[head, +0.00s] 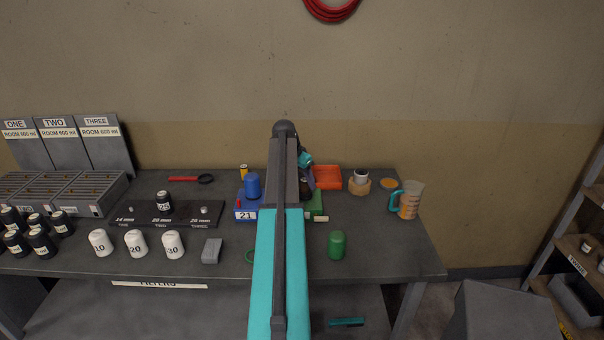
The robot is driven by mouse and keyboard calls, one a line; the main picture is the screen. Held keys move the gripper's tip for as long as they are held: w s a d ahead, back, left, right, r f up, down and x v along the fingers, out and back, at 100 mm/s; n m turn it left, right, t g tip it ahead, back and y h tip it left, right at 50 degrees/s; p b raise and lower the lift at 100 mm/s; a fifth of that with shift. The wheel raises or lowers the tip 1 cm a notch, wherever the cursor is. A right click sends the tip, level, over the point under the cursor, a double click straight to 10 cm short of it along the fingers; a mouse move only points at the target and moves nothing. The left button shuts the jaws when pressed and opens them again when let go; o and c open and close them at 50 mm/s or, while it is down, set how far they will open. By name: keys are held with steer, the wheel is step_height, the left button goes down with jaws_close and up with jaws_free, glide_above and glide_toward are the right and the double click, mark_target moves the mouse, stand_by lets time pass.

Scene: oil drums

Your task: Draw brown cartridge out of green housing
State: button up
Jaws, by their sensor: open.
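A green housing (317,204) stands on the bench just right of my arm, which hides its left part. A dark brown rounded shape (306,188) shows at the housing, probably the brown cartridge; how deep it sits I cannot tell. My gripper (305,171) is at the far end of my arm, above and behind the housing, largely hidden by the arm. It is open; contact with the cartridge cannot be seen. A separate green capped cylinder (337,245) stands nearer the front edge.
A blue cylinder (253,186) stands on a blue block labelled 21 (246,215), left of my arm. An orange tray (327,177), a wooden ring with a white-rimmed jar (360,183) and a measuring jug (409,201) are at right.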

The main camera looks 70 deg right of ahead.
mark_target(305, 180)
steer(key=shift+d+f, duration=0.15)
steer(key=shift+f, duration=0.25)
steer(key=shift+c, duration=0.5)
steer(key=c, duration=1.1)
steer(key=shift+r+p, duration=0.45)
steer(key=shift+r, duration=0.8)
steer(key=shift+r+p, duration=0.7)
steer(key=shift+r, duration=1.2)
